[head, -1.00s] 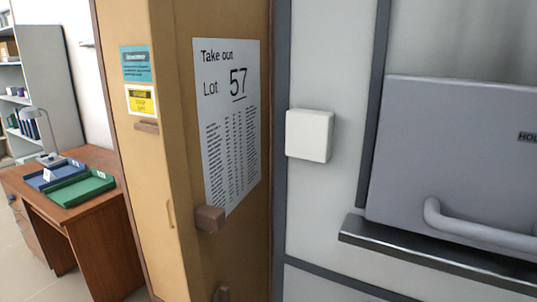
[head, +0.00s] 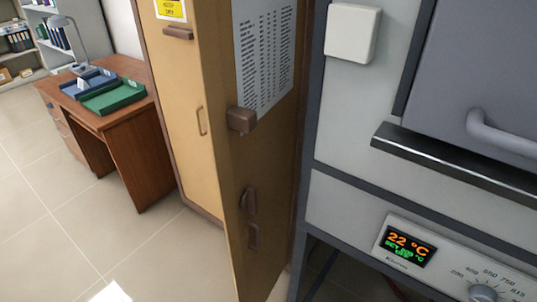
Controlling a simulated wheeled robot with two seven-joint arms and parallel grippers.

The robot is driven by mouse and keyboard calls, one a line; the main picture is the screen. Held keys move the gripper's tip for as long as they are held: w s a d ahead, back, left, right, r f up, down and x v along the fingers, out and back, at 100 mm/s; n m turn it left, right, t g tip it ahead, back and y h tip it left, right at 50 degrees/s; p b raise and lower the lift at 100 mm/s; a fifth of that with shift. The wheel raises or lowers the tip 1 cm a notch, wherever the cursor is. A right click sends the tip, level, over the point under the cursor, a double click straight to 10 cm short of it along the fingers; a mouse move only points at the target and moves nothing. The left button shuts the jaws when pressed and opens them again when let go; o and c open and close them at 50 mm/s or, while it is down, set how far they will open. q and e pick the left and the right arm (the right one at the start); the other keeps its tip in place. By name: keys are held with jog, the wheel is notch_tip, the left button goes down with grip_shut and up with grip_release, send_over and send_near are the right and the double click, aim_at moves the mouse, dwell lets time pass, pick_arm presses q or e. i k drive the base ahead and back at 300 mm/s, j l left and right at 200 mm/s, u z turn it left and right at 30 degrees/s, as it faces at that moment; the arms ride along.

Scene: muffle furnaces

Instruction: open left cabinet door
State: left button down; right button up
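The tan wooden cabinet stands left of the furnace. Its left door (head: 185,90) carries a yellow label and a thin upright handle (head: 201,120), and looks shut. A wider tan panel (head: 225,160) juts out towards me to the right of it, seen at a steep angle. The panel carries a printed notice (head: 264,60), a brown block (head: 242,120) and two smaller brown fittings below. It hides whatever lies behind it. Neither gripper shows in the head view.
A furnace (head: 490,80) with a grey door, shelf and control panel (head: 440,255) reading 22 °C stands at the right. A brown desk (head: 135,130) with blue and green trays stands at the left. Open tiled floor (head: 100,240) lies before it. A small white shape shows at the bottom edge.

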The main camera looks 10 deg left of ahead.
aim_at(173, 60)
jog(key=j+z, duration=0.15)
jog(key=j, duration=1.8)
jog(key=i+j+z, duration=0.15)
jog(key=i+j, duration=1.05)
jog(key=i, duration=0.15)
jog(key=i+j, duration=0.15)
jog(key=i, duration=0.15)
